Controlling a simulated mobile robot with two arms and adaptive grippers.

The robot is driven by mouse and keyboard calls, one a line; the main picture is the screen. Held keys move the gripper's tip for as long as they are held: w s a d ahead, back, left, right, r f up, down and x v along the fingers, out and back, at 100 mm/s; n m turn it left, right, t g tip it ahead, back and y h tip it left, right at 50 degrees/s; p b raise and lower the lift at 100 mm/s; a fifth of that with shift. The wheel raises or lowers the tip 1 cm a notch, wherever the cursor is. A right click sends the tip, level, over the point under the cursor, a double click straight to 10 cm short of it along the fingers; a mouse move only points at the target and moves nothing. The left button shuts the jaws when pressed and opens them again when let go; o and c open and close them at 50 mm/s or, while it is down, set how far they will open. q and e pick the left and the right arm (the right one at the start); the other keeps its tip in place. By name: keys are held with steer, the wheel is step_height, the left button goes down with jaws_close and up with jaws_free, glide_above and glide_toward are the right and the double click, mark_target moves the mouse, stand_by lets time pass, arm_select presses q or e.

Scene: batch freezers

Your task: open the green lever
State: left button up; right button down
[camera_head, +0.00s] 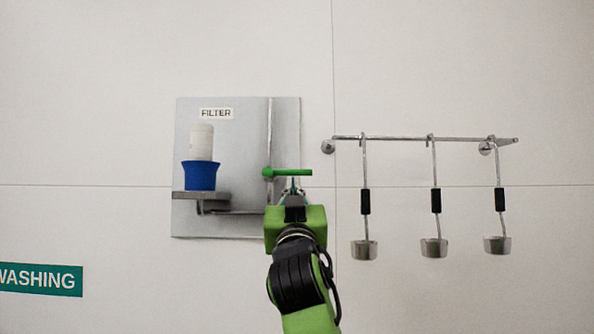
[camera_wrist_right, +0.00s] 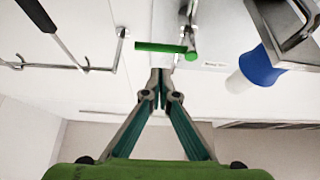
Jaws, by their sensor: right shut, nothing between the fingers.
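The green lever (camera_head: 288,172) sits on the pipe of the metal filter panel and points to the right, level. It also shows in the right wrist view (camera_wrist_right: 162,47), just beyond the fingertips. My right gripper (camera_head: 292,184) is right below the lever's bar in the head view, with its fingers together and nothing between them. In the right wrist view the closed fingertips (camera_wrist_right: 160,72) are close to the lever; whether they touch it, I cannot tell. My left gripper is in neither view.
The filter panel (camera_head: 240,112) carries a white filter in a blue cup (camera_head: 200,175) on a bracket left of the lever. A wall rail (camera_head: 400,138) with several hanging ladles (camera_head: 434,248) is on the right. A green washing sign (camera_head: 40,279) is at lower left.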

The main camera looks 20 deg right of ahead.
steer(key=shift+m+h, duration=0.3)
steer(key=s+r, duration=0.2)
steer(key=r, duration=0.1)
steer(key=shift+s+d+r, duration=0.1)
steer(key=shift+s+d, duration=0.05)
steer(key=shift+s, duration=0.05)
steer(key=shift+w, duration=0.1)
step_height(320, 180, up, 6)
steer(key=p, duration=0.6)
glide_above(288, 173)
steer(key=s+d, duration=0.1)
steer(key=s, duration=0.2)
steer(key=f, duration=0.3)
steer(key=f+p, duration=0.1)
steer(key=shift+w+d+f, duration=0.2)
steer(key=shift+w+d, duration=0.05)
steer(key=shift+w, duration=0.1)
